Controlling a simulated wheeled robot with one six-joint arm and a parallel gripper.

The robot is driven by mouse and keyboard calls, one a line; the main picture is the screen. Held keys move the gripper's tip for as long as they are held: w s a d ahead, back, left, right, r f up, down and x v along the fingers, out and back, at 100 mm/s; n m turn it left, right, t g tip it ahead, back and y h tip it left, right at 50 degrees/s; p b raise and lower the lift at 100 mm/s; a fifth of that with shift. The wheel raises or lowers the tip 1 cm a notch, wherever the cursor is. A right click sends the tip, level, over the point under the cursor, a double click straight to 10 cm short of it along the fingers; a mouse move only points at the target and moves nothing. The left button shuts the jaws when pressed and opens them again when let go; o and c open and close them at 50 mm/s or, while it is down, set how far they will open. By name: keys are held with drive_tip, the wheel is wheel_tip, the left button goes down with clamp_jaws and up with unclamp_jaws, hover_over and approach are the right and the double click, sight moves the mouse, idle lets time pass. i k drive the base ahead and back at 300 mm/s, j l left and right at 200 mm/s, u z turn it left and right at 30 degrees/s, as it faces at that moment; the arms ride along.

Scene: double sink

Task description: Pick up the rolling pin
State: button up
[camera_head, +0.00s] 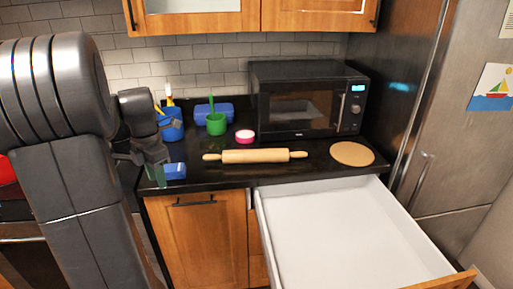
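The rolling pin (255,156) is light wood with a handle at each end. It lies roughly crosswise on the black counter (212,176), in front of the microwave. My gripper (150,172) is at the left end of the counter, left of the rolling pin and apart from it. The gripper is dark and small here, and I cannot tell whether its fingers are open or shut. My arm fills the left of the view.
A black microwave (305,100) stands behind the pin. A round wooden board (352,153) lies to the right. An open white drawer (335,240) juts out below.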

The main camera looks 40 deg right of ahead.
sight(230, 156)
drive_tip(key=i+z, duration=0.6)
drive_tip(key=z, duration=0.2)
drive_tip(key=i+z, duration=0.4)
drive_tip(key=i+j+z, duration=0.2)
drive_tip(key=z, duration=0.2)
